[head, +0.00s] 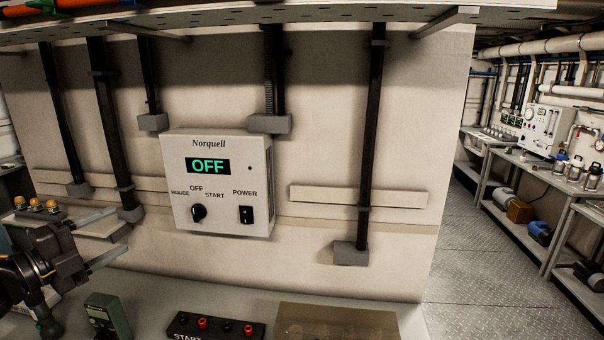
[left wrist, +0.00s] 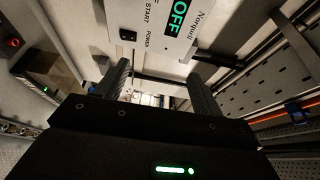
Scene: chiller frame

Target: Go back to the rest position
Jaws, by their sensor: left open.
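My left gripper (head: 113,234) comes in from the left in the head view. Its two fingers are apart with nothing between them, and they point right, towards the wall box. In the left wrist view the gripper (left wrist: 158,78) also shows open and empty. The white Norquell control box (head: 219,180) hangs on the wall to the right of the gripper, and the gripper appears clear of it. Its display reads OFF. It has a black knob (head: 199,213) and a black power switch (head: 246,214). The box also shows in the left wrist view (left wrist: 150,20). My right gripper is not in view.
A bench below the box holds a green meter (head: 108,316), a black START terminal block (head: 216,326) and a brownish flat panel (head: 337,321). Black conduits (head: 372,130) run down the wall. A shelf (head: 230,14) overhangs the top. Open floor (head: 485,270) lies at the right.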

